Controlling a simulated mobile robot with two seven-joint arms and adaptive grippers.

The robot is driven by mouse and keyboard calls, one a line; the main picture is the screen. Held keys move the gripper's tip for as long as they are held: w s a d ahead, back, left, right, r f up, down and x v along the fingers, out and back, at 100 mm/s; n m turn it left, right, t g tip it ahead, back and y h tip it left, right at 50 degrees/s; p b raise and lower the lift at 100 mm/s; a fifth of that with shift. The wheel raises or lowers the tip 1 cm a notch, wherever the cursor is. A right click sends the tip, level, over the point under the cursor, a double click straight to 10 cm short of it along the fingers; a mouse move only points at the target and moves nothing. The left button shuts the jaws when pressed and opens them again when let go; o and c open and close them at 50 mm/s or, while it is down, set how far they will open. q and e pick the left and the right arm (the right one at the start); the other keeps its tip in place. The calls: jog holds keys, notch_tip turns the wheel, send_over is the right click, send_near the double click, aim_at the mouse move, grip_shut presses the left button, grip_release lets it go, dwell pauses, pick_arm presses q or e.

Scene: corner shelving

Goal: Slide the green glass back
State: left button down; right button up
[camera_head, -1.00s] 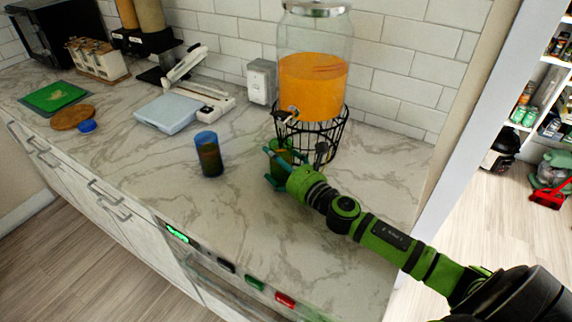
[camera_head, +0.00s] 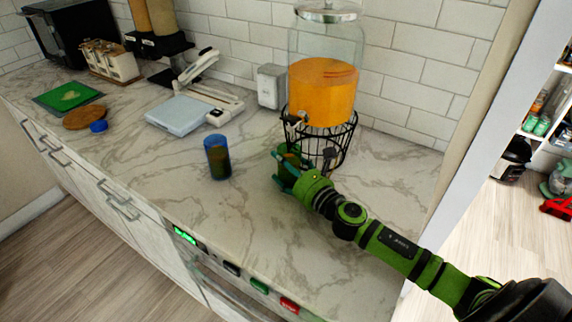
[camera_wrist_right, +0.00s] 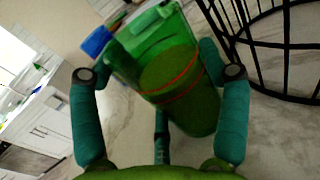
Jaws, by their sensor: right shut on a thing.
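The green glass (camera_wrist_right: 178,84) fills the middle of the right wrist view, tilted in that picture. My right gripper (camera_wrist_right: 160,75) is shut on it, with a teal finger on each side. In the head view my right gripper (camera_head: 287,166) is at the counter beside the wire stand of the drink dispenser. There the green glass (camera_head: 291,153) is mostly hidden by the fingers. My left gripper is not in view.
The drink dispenser (camera_head: 323,92) stands on a black wire stand (camera_head: 334,150), just right of and behind the glass. A blue glass (camera_head: 217,158) stands to the left. A white scale (camera_head: 180,116) is further back left. The marble counter in front is clear.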

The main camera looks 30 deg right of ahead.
jog(key=shift+s+a+p, duration=0.3)
jog(key=shift+s+a, duration=0.3)
jog(key=shift+a, duration=0.45)
jog(key=shift+s+a+p, duration=0.35)
jog(key=shift+s+a, duration=0.3)
jog(key=shift+a, duration=0.35)
jog(key=shift+s+a+p, duration=0.3)
jog(key=shift+s+a, duration=0.3)
jog(key=shift+a, duration=0.45)
jog(key=shift+s+d, duration=0.1)
